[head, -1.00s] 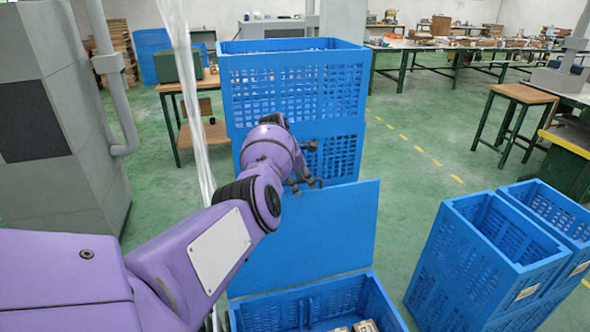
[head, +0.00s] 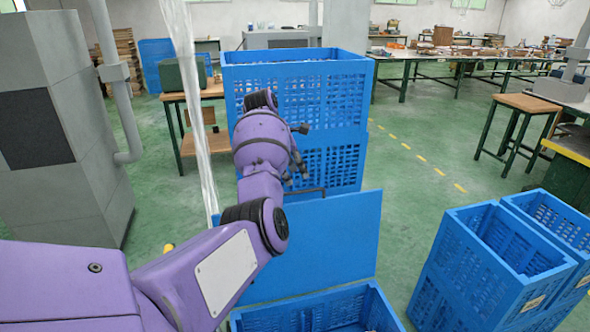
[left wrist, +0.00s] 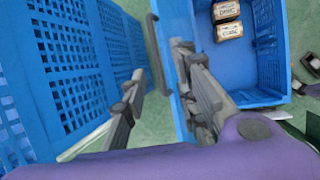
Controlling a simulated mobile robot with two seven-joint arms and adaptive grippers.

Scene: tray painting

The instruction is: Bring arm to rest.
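My left arm, purple, reaches in from the left in the head view. Its dark left gripper (head: 298,157) is in front of the tall blue stacked crates (head: 345,100). In the left wrist view the two gripper fingers (left wrist: 158,65) are apart, with floor and a dark handle showing beyond the gap. I see nothing held between them. My right gripper and arm are not in view.
A flat blue panel (head: 335,235) with a dark handle stands below the gripper. More blue crates (head: 490,270) stand at right.

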